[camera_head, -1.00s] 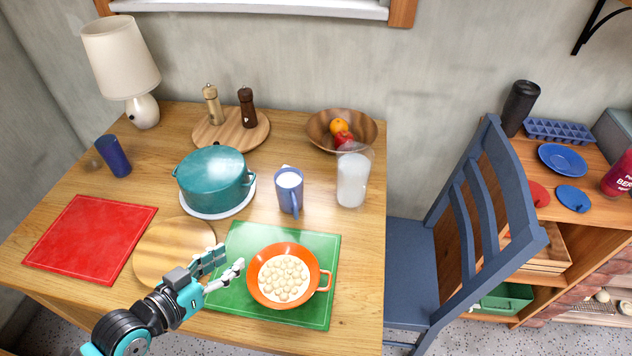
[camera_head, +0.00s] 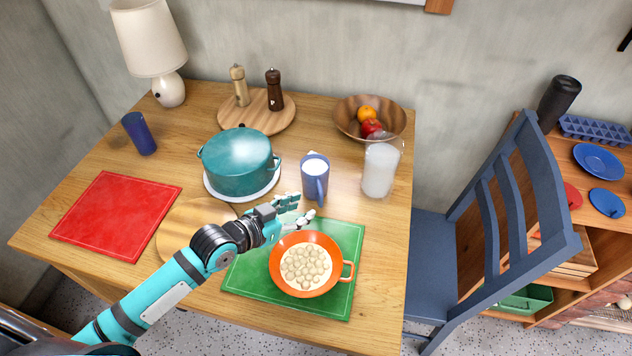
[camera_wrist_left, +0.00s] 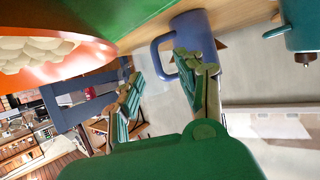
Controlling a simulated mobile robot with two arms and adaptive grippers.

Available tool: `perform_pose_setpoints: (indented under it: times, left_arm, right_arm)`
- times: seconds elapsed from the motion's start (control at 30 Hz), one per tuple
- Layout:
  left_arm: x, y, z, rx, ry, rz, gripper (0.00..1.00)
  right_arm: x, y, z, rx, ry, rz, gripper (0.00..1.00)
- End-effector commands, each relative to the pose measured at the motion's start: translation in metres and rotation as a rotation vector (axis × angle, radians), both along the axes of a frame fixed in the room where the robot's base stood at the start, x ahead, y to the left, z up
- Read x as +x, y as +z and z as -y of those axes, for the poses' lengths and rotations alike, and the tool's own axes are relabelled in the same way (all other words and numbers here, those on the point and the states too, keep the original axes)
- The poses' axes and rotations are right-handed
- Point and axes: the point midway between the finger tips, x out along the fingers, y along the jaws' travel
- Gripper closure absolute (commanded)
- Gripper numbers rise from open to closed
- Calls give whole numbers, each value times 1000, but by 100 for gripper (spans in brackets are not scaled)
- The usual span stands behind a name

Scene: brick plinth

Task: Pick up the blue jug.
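The blue jug (camera_head: 309,186), filled with something white, stands upright on the wooden table, between the teal pot and the clear pitcher. Its handle faces the front of the table. In the left wrist view the jug (camera_wrist_left: 192,28) is upper centre, partly covered by a fingertip, with its handle around the gap between the fingers. My left gripper (camera_head: 300,208) is open and empty, just in front of the jug's handle. Its two spread fingers also show in the left wrist view (camera_wrist_left: 163,88). Whether a finger touches the jug I cannot tell. My right gripper is not in view.
An orange pan (camera_head: 334,252) on a green board (camera_head: 250,279) is right below the gripper. The teal pot (camera_head: 237,165) is left of the jug and the clear pitcher (camera_head: 380,172) right. A fruit bowl (camera_head: 345,122) is behind. A blue chair (camera_head: 433,258) stands at the table's right.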

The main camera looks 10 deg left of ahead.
Motion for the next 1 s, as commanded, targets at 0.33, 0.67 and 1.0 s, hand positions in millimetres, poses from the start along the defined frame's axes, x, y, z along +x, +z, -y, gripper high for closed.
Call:
perform_pose_setpoints:
  times: [0.33,0.67,1.0]
  left_arm:
    - [30,-11,25,-2,2,0,62]
    - [41,-19,32,1,0,0,62]
    - [41,-19,32,1,0,0,97]
  right_arm:
    - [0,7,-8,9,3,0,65]
    - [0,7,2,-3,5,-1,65]
    - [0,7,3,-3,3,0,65]
